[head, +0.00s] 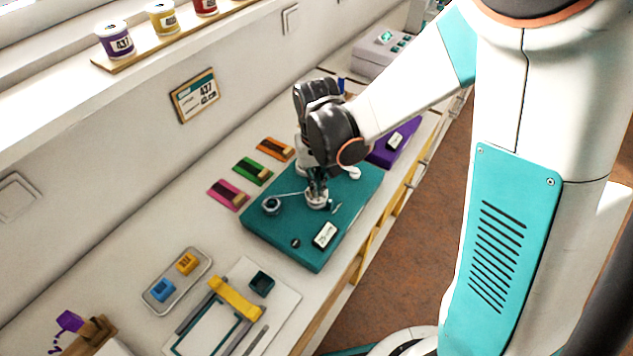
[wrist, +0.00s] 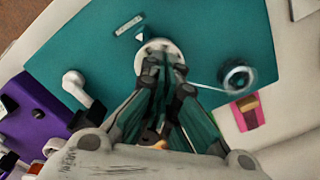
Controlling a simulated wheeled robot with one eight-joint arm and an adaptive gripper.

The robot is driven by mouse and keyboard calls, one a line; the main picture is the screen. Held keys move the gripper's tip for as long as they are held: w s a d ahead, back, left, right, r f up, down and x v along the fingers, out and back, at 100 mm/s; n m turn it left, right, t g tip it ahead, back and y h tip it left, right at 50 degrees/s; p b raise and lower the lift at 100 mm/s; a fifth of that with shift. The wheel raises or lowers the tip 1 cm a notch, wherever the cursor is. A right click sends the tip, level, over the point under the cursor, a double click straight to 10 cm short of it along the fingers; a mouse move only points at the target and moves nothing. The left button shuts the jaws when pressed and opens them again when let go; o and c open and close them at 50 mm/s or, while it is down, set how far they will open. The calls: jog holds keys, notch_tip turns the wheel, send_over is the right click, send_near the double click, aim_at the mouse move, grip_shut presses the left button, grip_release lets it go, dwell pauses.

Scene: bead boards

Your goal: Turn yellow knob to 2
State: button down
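No yellow knob shows clearly in either view. My gripper (head: 318,188) points down at a white round dial (head: 316,203) on the teal board (head: 283,248). In the wrist view, the fingertips (wrist: 165,68) of my gripper lie over the near part of the white dial (wrist: 157,45). They are close together and hide the dial's middle, so I cannot tell whether they hold a knob. A small white triangular mark (wrist: 140,36) lies beside the dial. Any numbers around it are too small to read.
A dark round spool (head: 271,205) sits left of the dial, with a thin pale line running towards it. A white lever (wrist: 76,86) stands on the board's other side. A purple board (head: 384,152) lies beyond. Pink, green and orange tiles lie along the wall side.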

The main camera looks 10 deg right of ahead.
jog(key=shift+n, duration=0.3)
jog(key=n, duration=0.4)
jog(key=shift+w+n+b, duration=0.1)
jog(key=shift+n+b, duration=0.25)
jog(key=shift+n, duration=1.65)
jog(key=c, duration=2.4)
grip_release()
jog(key=c, duration=1.7)
grip_release()
jog(key=shift+o, duration=0.2)
jog(key=shift+r, duration=0.1)
